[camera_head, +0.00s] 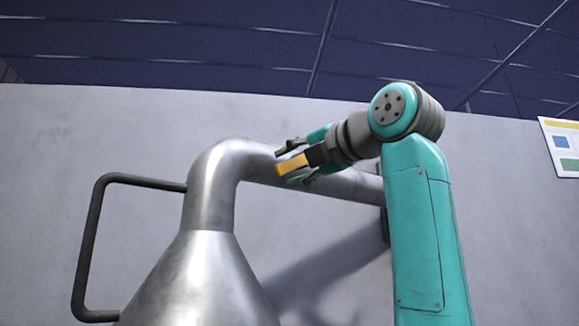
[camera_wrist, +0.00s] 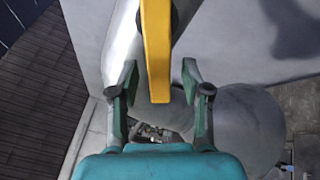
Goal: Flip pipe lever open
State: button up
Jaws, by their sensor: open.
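The yellow lever (camera_head: 292,165) sits by the horizontal run of the grey metal pipe (camera_head: 212,180) in the head view. In the wrist view the lever (camera_wrist: 158,50) hangs down from the top edge, and its lower end lies between my two fingers. My gripper (camera_head: 290,163) is open, with one finger on each side of the lever. In the wrist view my gripper (camera_wrist: 160,78) shows gaps between both fingertips and the lever, with no clear contact. The lever's pivot is partly hidden: a dark round part shows behind it in the wrist view.
The pipe bends down into a wide metal cone (camera_head: 195,285). A dark bar handle (camera_head: 88,245) stands out at the left. A pale wall (camera_head: 60,140) is behind, with a poster (camera_head: 563,145) at the right. A rounded grey surface (camera_wrist: 250,125) lies right of my gripper.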

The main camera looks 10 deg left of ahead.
jog(key=shift+w+a, duration=0.4)
jog(key=shift+a, duration=0.05)
grip_shut()
jog(key=shift+s+a+r+m, duration=0.15)
jog(key=shift+r+m, duration=0.3)
jog(key=shift+m, duration=0.65)
grip_release()
